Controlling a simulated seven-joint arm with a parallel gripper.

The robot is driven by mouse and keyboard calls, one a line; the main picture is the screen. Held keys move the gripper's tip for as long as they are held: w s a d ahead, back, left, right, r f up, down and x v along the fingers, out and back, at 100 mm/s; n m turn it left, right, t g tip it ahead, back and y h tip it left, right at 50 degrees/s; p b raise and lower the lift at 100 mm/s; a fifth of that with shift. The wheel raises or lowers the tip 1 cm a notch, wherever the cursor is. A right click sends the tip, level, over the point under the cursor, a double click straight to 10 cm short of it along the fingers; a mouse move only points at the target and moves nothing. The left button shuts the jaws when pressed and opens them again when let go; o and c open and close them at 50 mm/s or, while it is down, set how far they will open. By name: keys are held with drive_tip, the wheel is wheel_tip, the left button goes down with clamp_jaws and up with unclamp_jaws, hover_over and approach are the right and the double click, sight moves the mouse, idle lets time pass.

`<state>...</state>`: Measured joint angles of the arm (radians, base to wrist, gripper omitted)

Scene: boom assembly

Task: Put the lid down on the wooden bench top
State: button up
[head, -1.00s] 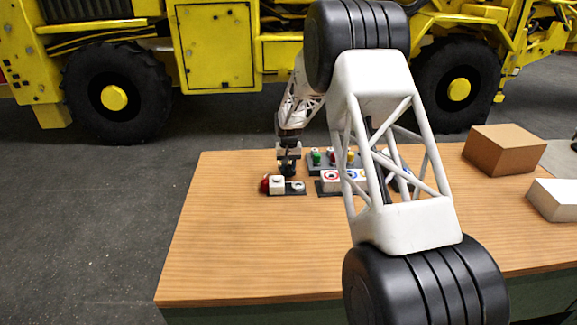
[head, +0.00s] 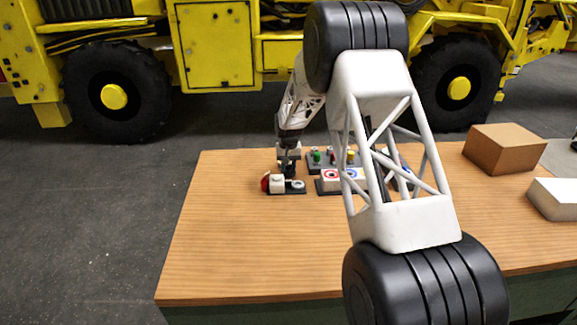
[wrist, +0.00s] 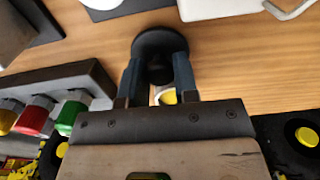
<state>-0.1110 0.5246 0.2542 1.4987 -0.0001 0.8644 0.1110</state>
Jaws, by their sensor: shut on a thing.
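The lid (wrist: 160,50) is a round black disc held between the two fingers of my gripper (wrist: 158,78) in the wrist view. The bench top (wrist: 220,65) shows bare around the lid. Whether the lid touches the wood or hangs just above it, I cannot tell. In the head view my gripper (head: 287,168) points down over the wooden bench top (head: 225,240), behind a dark plate with a white block. The lid is too small and dark there to make out clearly.
A dark plate with a white block and red knob (head: 278,185) lies just in front of my gripper. A grey rack with green, red and yellow caps (wrist: 50,90) stands close by. A brown box (head: 503,150) and a white box (head: 555,200) sit at right. The bench's left side is clear.

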drive_tip(key=shift+f, duration=0.65)
drive_tip(key=o, duration=0.9)
drive_tip(key=shift+o, duration=0.2)
drive_tip(key=shift+r, duration=0.15)
drive_tip(key=shift+r, duration=3.85)
